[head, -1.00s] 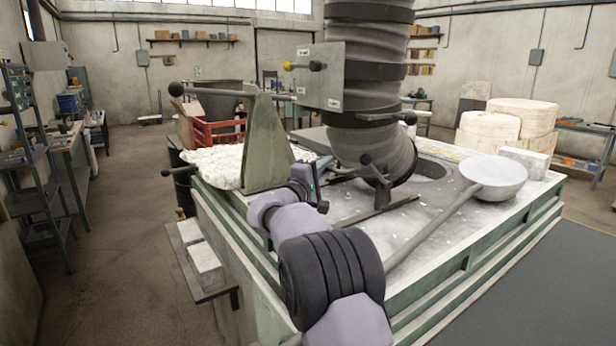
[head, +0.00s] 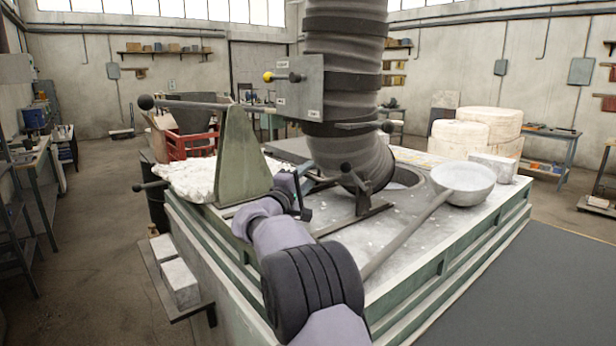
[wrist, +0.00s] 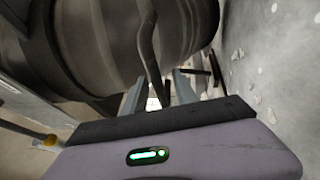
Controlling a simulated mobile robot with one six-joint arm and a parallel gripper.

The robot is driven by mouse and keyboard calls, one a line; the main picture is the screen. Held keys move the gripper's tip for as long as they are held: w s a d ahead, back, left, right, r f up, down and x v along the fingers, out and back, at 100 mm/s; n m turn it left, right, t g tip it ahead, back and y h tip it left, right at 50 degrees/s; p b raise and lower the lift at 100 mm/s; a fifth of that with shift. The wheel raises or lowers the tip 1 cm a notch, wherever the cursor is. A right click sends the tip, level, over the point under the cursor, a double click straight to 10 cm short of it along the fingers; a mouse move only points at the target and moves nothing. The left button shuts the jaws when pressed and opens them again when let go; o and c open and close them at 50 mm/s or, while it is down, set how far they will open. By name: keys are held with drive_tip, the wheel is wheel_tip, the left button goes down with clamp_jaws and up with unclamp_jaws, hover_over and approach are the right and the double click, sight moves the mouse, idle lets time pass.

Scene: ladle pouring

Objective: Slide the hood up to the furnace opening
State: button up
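The hood is a grey ribbed duct (head: 345,120) with dark bands, hanging over the furnace top; its curved lower end sits just left of the furnace opening (head: 408,181). My gripper (head: 308,187) is low at the hood's left front, near this handle. In the wrist view, the fingers of my gripper (wrist: 158,88) are apart, with a dark bar (wrist: 147,45) running between them. Gaps seem to show beside the bar. The hood's ribbed side (wrist: 100,40) fills the upper left.
A ladle (head: 466,180) rests at the right of the furnace top (head: 440,235), its long handle reaching toward my arm. A green post (head: 240,160) with a ball-ended lever stands left of the hood. Blocks (head: 180,283) sit on a side shelf.

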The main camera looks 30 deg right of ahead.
drive_tip(key=shift+a, duration=0.1)
drive_tip(key=p+v, duration=0.2)
drive_tip(key=v, duration=1.5)
drive_tip(key=shift+s, duration=0.15)
